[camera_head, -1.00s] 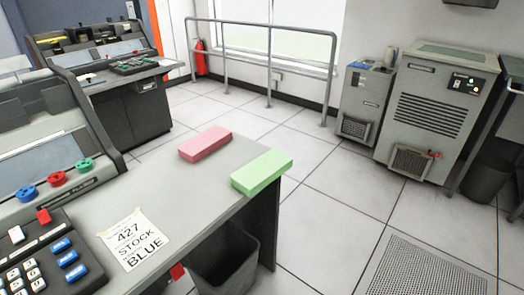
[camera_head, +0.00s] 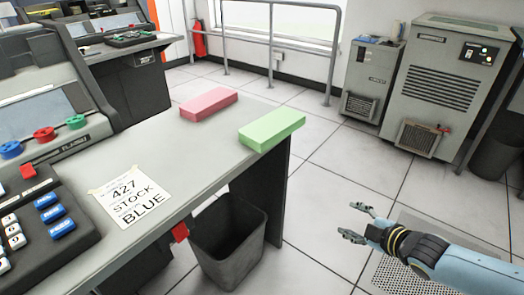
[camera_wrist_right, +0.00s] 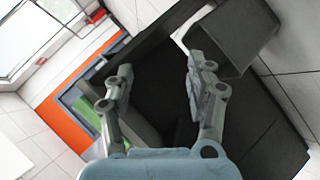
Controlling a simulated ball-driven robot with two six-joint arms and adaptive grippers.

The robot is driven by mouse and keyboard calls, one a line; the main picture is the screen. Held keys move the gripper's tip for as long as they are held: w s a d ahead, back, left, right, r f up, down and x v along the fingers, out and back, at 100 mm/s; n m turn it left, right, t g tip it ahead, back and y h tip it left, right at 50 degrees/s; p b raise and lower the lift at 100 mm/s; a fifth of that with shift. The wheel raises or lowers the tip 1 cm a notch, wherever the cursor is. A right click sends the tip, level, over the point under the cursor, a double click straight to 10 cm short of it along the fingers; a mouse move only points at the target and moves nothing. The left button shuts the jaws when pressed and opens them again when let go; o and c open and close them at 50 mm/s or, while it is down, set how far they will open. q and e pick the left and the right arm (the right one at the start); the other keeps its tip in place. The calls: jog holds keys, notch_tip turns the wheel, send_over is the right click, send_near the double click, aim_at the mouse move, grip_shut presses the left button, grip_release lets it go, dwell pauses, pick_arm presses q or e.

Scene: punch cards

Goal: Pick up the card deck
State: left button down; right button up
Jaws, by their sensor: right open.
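Two card decks lie flat on the grey desk (camera_head: 160,150). The green deck (camera_head: 272,129) is at the desk's right end, near the corner. The pink deck (camera_head: 209,104) lies behind it to the left. My right gripper (camera_head: 356,222) is to the right of the desk, over the floor, apart from both decks. Its fingers are spread and empty. In the right wrist view the open fingers (camera_wrist_right: 155,75) point towards the dark side of the desk. My left gripper is not in view.
A dark bin (camera_head: 228,240) stands on the floor under the desk's front edge. A paper sign (camera_head: 130,196) reading "427 STOCK BLUE" lies on the desk. A console with buttons (camera_head: 38,222) is at the left. Grey machines (camera_head: 440,90) stand at the back right.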

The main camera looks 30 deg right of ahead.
jog(key=w+a+r+n+t+y+b, duration=0.2)
jog(key=w+r+n+t, duration=0.15)
jog(key=w+r, duration=0.2)
jog(key=n+t+y+b, duration=0.2)
jog(key=n+y+b, duration=0.15)
jog(key=n, duration=0.25)
send_near(286, 133)
jog(key=shift+n, duration=0.25)
jog(key=shift+a+b+x, duration=0.2)
jog(key=shift+b+x, duration=0.2)
jog(key=shift+x, duration=0.85)
jog(key=shift+a+b+x, duration=0.25)
jog(key=shift+b+x, duration=0.1)
jog(key=shift+x, duration=0.9)
jog(key=x, duration=0.4)
jog(key=shift+w+d, duration=0.25)
jog(key=shift+d, duration=0.05)
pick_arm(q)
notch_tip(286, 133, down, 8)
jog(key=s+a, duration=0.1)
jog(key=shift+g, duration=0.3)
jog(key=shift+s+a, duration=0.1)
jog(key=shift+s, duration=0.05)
pick_arm(e)
grip_shut()
jog(key=shift+r, duration=0.1)
